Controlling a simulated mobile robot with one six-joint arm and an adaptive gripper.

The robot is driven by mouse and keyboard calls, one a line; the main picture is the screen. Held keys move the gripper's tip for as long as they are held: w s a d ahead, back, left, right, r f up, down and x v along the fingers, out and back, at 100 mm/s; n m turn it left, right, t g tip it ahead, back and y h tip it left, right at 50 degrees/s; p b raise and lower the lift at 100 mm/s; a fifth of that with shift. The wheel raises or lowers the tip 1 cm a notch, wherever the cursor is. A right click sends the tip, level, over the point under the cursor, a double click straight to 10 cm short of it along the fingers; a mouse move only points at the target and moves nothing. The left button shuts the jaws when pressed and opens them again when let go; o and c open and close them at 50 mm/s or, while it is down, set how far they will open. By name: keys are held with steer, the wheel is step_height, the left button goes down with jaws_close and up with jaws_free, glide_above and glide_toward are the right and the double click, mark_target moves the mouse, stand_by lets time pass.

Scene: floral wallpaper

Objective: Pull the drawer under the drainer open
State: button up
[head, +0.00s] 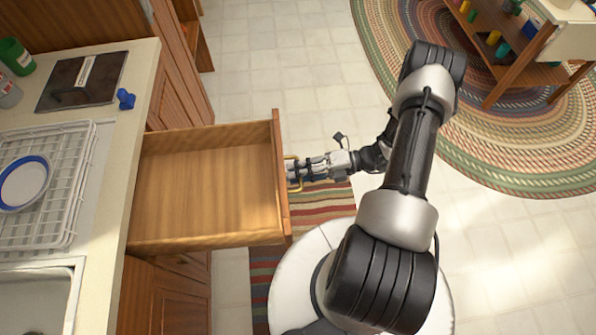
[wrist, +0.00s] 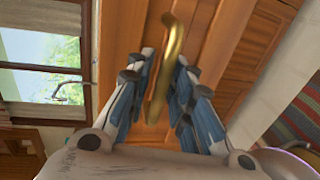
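The wooden drawer (head: 208,190) under the drainer stands far out from the counter, and its inside is empty in the head view. Its front panel (head: 281,175) bears a brass handle (wrist: 165,75), seen large in the wrist view. My gripper (head: 291,172) is at this handle, on the outer side of the drawer front. In the wrist view my gripper's fingers (wrist: 166,62) lean in on both sides of the handle and look shut on it. The white wire drainer (head: 75,215) sits on the counter above, holding a blue-rimmed plate (head: 24,183).
The counter (head: 120,190) carries a dark board (head: 80,82), a blue item (head: 125,98) and a green container (head: 15,56). A sink (head: 35,300) is at lower left. A striped rug (head: 262,290) lies below the drawer; a wooden shelf unit (head: 510,65) stands at upper right.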

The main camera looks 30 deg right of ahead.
steer(key=shift+o, duration=0.7)
steer(key=v, duration=1.2)
steer(key=shift+r, duration=0.1)
